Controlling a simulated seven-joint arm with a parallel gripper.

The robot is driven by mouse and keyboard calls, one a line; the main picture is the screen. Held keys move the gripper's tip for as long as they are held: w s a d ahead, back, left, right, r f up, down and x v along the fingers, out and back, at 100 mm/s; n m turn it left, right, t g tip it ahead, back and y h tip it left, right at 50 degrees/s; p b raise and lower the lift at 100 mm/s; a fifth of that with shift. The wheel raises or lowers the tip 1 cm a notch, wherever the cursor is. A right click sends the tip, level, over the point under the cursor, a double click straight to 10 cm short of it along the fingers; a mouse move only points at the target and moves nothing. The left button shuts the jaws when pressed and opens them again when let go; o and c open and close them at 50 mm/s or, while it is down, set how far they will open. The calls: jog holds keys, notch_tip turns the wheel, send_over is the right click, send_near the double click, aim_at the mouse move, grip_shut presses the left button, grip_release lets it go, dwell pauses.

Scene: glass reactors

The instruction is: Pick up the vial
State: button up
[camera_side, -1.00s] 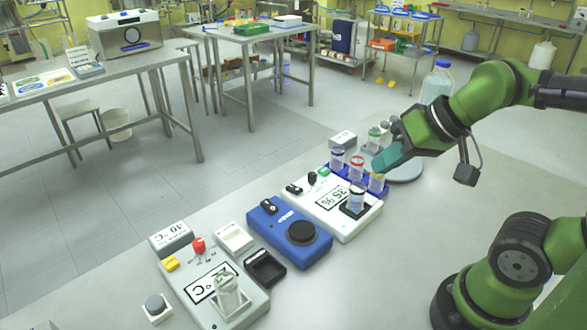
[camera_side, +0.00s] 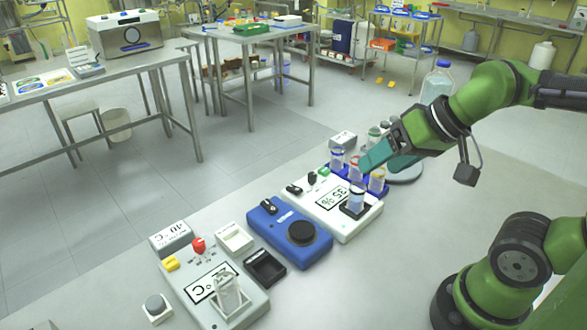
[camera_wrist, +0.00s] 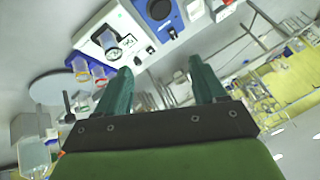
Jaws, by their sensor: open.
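Several small glass vials show in the side view. The frames do not show which vial is meant.
The white device (camera_side: 328,207) with a "35 %" display stands beside a blue stirrer (camera_side: 290,228). A grey device (camera_side: 212,287) stands front left. The table is clear to the right.

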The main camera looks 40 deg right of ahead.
jog(key=n+g+h, duration=0.2)
jog(key=n+g, duration=0.4)
send_over(358, 193)
notch_tip(358, 193, down, 3)
jog(key=d+r+n+g, duration=0.1)
jog(key=n, duration=0.4)
jog(key=f, duration=1)
jog(key=shift+w+d+f, duration=0.15)
jog(key=shift+w, duration=0.25)
jog(key=shift+w+d+f, duration=0.1)
jog(key=shift+d+f, duration=0.05)
jog(key=shift+f, duration=2.85)
